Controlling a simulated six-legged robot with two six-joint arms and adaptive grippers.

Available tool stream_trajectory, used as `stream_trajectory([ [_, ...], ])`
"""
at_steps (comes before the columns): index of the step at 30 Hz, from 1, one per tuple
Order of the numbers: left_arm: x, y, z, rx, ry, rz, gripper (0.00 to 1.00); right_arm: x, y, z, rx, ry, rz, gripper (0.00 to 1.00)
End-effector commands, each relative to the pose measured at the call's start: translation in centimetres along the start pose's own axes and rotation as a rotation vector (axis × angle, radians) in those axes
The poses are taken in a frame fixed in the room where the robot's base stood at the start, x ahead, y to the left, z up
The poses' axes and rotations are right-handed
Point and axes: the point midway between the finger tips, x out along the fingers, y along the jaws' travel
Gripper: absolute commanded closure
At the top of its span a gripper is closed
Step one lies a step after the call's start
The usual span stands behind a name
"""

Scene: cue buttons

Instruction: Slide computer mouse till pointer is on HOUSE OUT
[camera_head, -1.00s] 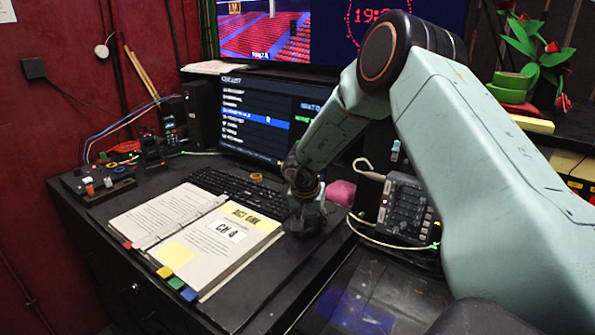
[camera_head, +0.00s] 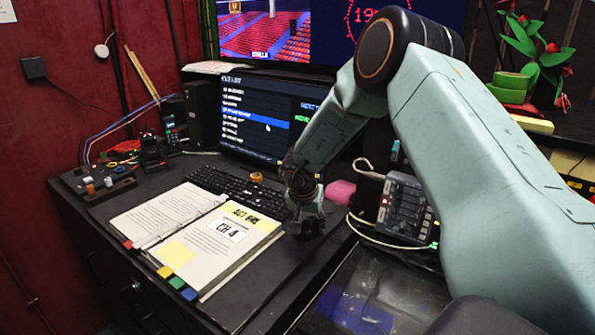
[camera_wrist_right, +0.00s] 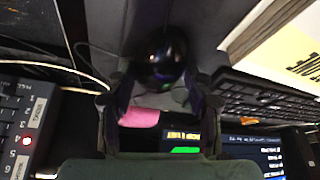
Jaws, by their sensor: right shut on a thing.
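My right gripper (camera_head: 308,216) is at the desk, right of the open binder. It is shut on the dark computer mouse (camera_head: 309,230). In the right wrist view the black, glossy mouse (camera_wrist_right: 165,62) lies between my two fingers (camera_wrist_right: 155,95). The monitor (camera_head: 258,114) shows a list with one row lit blue. A small white pointer (camera_head: 268,128) is at the right end of the list, at or just below the blue row's lower edge. The row names are too small to read, so I cannot tell which one is HOUSE OUT. My left gripper is out of view.
The open binder (camera_head: 205,240) lies left of the mouse. A black keyboard (camera_head: 237,192) is behind it, with a small orange ring (camera_head: 257,177) nearby. Bare desk lies in front of the mouse.

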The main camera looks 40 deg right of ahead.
Motion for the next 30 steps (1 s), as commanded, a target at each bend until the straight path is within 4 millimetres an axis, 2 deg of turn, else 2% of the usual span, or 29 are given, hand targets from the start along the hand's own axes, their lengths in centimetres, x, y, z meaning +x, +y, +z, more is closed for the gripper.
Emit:
stream_trajectory([
  [15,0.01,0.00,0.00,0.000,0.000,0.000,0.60,0.17,0.14,0.23,0.001,-0.005,0.003,0.99],
  [16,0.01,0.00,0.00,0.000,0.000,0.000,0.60,0.17,0.14,0.24,0.001,-0.005,0.003,0.47],
  [25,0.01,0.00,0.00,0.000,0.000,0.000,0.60,0.09,0.08,0.12,0.000,-0.003,0.002,0.22],
  [30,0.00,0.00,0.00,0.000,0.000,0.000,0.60,0.06,0.05,0.07,0.000,-0.002,0.001,0.22],
])
